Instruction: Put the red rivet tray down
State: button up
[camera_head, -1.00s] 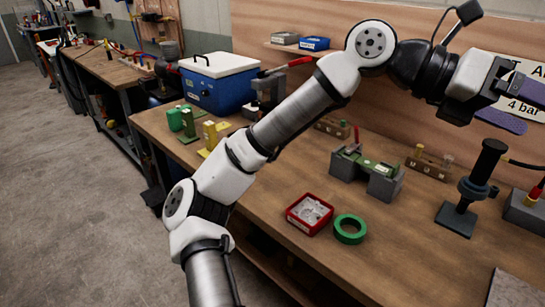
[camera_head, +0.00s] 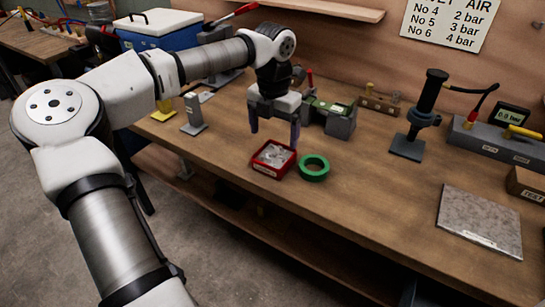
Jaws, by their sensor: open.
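The red rivet tray (camera_head: 261,168) is a small square tray with pale contents and a white label on its front. It sits on the wooden workbench (camera_head: 370,215), close to the front edge. My gripper (camera_head: 274,140) points down with its two dark fingers spread apart, open. The fingers appear above and around the tray's far side. I cannot tell whether they touch it.
Behind my gripper is a grey fixture (camera_head: 340,122) with a green part. A black upright tool (camera_head: 425,110) stands further right, with a speckled plate (camera_head: 480,220) in front. A blue cooler (camera_head: 165,35) is at the back left.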

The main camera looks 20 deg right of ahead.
aim_at(274, 153)
jog(key=f+p, duration=0.1)
jog(key=f, duration=0.2)
jog(key=f+p, duration=0.1)
jog(key=f, duration=0.3)
jog(key=shift+s+f, duration=0.2)
jog(key=shift+f, duration=0.05)
jog(key=c, duration=0.9)
jog(key=shift+c, duration=0.2)
jog(key=shift+r, duration=0.15)
